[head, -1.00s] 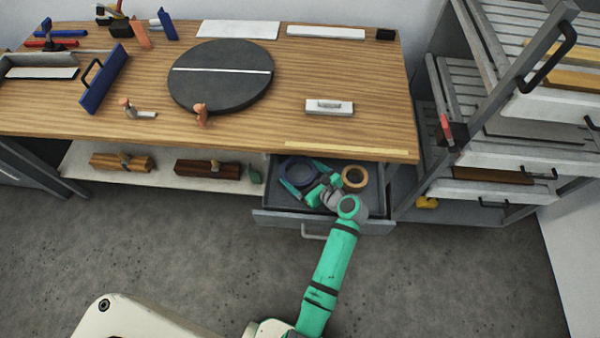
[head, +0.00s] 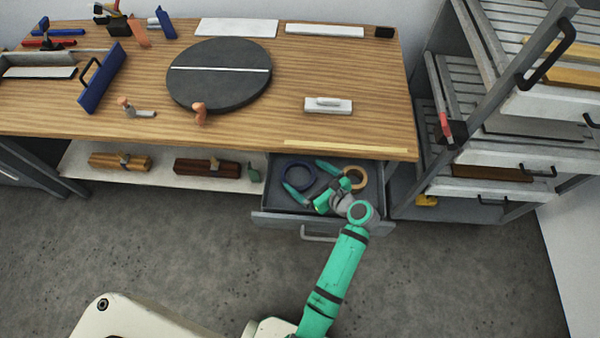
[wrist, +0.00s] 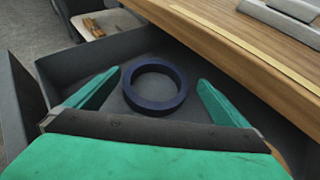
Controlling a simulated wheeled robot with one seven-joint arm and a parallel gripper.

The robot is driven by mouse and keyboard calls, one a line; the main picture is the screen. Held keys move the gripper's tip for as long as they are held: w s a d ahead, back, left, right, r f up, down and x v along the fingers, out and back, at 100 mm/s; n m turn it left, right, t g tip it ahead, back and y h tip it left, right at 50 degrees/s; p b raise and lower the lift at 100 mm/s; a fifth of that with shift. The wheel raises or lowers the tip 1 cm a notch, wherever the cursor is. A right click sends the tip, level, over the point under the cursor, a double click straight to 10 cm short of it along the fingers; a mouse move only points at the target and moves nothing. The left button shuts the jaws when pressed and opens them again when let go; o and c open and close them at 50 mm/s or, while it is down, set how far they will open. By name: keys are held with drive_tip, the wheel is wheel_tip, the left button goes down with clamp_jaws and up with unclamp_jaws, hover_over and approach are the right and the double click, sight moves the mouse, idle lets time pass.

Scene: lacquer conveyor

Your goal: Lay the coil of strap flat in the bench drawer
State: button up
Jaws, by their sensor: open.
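The coil of strap, a dark blue ring (wrist: 155,87), lies flat on the floor of the open bench drawer (wrist: 70,62). In the head view the coil (head: 285,180) is in the left part of the drawer (head: 285,217). My gripper (wrist: 160,78) is open, with its green fingers on either side of the coil in the wrist view and apart from it. In the head view my gripper (head: 309,178) is over the drawer, to the right of the coil. I cannot tell its exact height above the drawer floor.
A tan ring (head: 361,178) lies in the drawer's right part, partly hidden by my arm. The wooden bench top (head: 300,130) overhangs the drawer's back. A slatted rack (head: 470,160) stands close on the right. The floor in front of the drawer is clear.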

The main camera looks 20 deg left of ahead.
drive_tip(key=v, duration=0.8)
drive_tip(key=shift+r, duration=0.1)
